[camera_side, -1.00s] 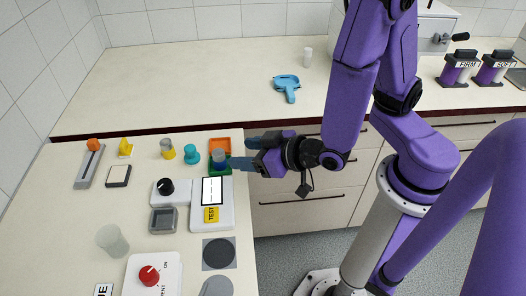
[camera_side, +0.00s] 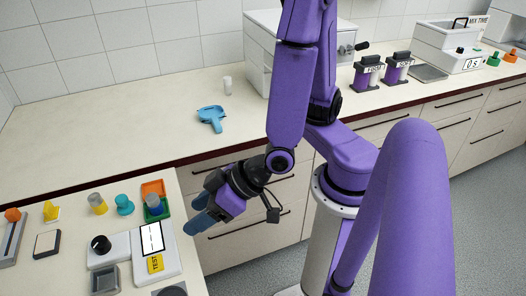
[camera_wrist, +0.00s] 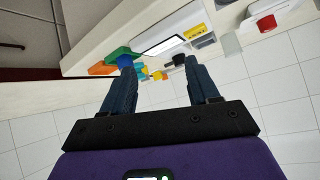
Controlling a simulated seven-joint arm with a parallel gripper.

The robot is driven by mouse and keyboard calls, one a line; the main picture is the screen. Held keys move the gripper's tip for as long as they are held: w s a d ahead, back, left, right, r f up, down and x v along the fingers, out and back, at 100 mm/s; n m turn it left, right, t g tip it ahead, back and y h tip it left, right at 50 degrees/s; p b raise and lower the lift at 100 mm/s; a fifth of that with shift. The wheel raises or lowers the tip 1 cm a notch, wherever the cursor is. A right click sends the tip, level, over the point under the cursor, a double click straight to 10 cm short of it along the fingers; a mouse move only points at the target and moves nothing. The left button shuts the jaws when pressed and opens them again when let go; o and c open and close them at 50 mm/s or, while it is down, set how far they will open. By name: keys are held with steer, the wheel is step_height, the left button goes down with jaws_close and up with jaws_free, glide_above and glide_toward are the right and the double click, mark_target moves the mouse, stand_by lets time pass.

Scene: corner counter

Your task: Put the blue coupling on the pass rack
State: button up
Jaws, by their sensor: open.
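The blue coupling (camera_side: 154,210), a short blue piece with a greyish top, stands upright on the green rack (camera_side: 165,210) at the counter's right edge. In the wrist view the coupling (camera_wrist: 124,61) shows beside the tip of the left finger, against the green rack (camera_wrist: 117,52). My gripper (camera_side: 199,205) is open and empty, to the right of the rack and clear of the coupling. Its two dark blue fingers (camera_wrist: 160,78) are spread wide in the wrist view. I see no label saying pass on the green rack.
An orange rack (camera_side: 153,187) adjoins the green one. A white tester (camera_side: 170,268) stands just in front. A teal piece (camera_side: 124,205) and a yellow-based piece (camera_side: 98,204) are to the left. A blue tool (camera_side: 211,117) lies on the back counter. Free space lies around my gripper.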

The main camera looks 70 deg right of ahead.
steer(key=s+r+n+g+y, duration=0.1)
steer(key=s+r+n+g, duration=0.35)
steer(key=s+g, duration=0.3)
steer(key=d+r+n+h, duration=0.1)
steer(key=d+n+h, duration=0.1)
steer(key=d, duration=0.5)
steer(key=s+d+r+n+h, duration=0.1)
steer(key=d+n+h, duration=0.1)
steer(key=d, duration=0.5)
steer(key=shift+s+d+r+n+g+h, duration=0.15)
steer(key=shift+d+r+n+g+h, duration=0.25)
steer(key=shift+h, duration=0.3)
